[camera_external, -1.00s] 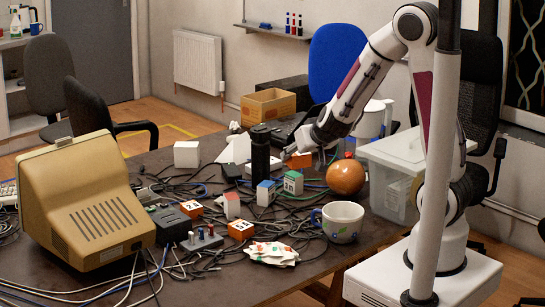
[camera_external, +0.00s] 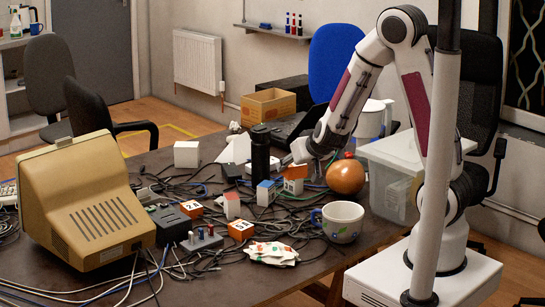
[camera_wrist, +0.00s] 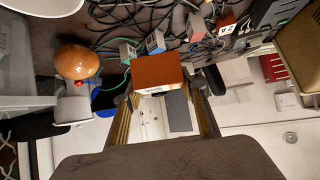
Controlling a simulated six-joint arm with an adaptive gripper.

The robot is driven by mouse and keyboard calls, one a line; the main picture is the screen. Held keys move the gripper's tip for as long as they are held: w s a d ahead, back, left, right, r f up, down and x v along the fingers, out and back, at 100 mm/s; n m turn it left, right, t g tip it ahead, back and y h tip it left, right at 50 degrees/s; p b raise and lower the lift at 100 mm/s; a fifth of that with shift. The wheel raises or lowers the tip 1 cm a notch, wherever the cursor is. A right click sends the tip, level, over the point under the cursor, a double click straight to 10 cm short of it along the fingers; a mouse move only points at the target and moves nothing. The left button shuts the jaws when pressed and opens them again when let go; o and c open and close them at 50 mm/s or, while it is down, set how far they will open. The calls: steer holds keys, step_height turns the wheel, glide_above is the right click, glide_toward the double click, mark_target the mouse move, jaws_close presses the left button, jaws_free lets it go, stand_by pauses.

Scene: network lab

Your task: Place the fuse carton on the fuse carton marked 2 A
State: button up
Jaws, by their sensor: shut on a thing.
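My gripper (camera_external: 298,160) is shut on an orange fuse carton (camera_external: 296,172). In the external view the carton is partly covered by my gripper and overlaps the green-topped box. In the wrist view the carton (camera_wrist: 158,72) sits between the two fingers of my gripper (camera_wrist: 160,92), its plain orange side showing. Two other orange cartons with white labels stand among the cables: one (camera_external: 191,209) beside the dark device, seemingly marked 2 A, and one (camera_external: 241,230) nearer the front, its mark less clear. Both are to the left of my gripper and apart from it.
Small blue-topped (camera_external: 266,193) and red-topped (camera_external: 232,205) boxes stand between my gripper and the labelled cartons. A tall black cylinder (camera_external: 260,150), an orange ball (camera_external: 345,177), a mug (camera_external: 342,221) and a beige monitor (camera_external: 85,205) surround them. Loose cables cover much of the table.

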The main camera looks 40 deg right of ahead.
steer(key=w+a+f, duration=0.4)
steer(key=w, duration=0.5)
steer(key=w+a+f, duration=0.4)
steer(key=w+a, duration=0.1)
steer(key=w, duration=0.4)
step_height(320, 180, up, 3)
steer(key=n+y, duration=0.3)
glide_above(191, 204)
steer(key=shift+r, duration=0.1)
steer(key=shift+n, duration=0.4)
steer(key=shift+f, duration=0.25)
steer(key=shift+f, duration=2.7)
steer(key=shift+f, duration=0.1)
steer(key=shift+f, duration=2)
